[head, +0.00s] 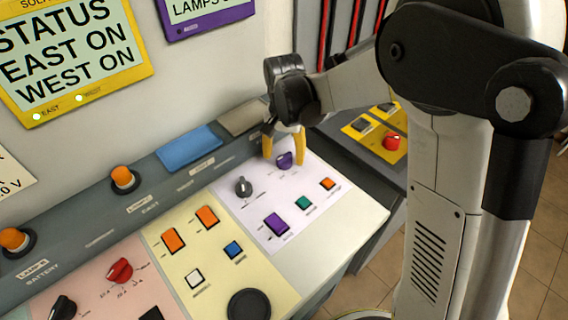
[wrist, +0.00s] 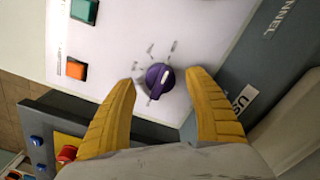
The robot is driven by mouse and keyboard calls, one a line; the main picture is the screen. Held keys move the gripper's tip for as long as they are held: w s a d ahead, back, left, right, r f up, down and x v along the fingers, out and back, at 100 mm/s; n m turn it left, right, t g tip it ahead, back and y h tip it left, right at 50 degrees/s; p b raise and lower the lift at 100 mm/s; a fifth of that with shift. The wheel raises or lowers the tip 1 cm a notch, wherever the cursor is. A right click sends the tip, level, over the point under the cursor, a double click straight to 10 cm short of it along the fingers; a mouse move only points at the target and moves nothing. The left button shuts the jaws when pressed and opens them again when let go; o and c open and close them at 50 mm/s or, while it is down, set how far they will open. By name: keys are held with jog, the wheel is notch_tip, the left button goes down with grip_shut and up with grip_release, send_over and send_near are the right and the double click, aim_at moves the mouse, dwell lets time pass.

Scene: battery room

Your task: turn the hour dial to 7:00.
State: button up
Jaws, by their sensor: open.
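A purple dial (head: 284,160) sits on the white section at the right of the sloped console. It also shows in the wrist view (wrist: 158,78), with a white pointer mark and small printed marks around it, too small to read. The pointer mark runs slightly tilted, near vertical in that view. My gripper (head: 283,148) is open, its yellow fingers pointing down at the dial. In the wrist view my gripper (wrist: 162,76) has one finger on each side of the dial, with a visible gap on both sides. I cannot read a label naming the hour dial.
A dark grey knob (head: 243,187) stands left of the purple dial. Purple (head: 276,225), green (head: 303,203) and orange (head: 327,184) buttons lie in front. A red button (head: 392,142) is on a yellow panel to the right. A yellow status display (head: 70,50) hangs on the wall.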

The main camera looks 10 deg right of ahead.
jog(key=shift+f, duration=1.05)
jog(key=c, duration=1.2)
jog(key=shift+n, duration=0.3)
jog(key=n, duration=0.3)
jog(key=shift+d+n, duration=0.1)
jog(key=shift+n, duration=0.2)
jog(key=shift+n+p, duration=0.3)
jog(key=shift+n, duration=1.9)
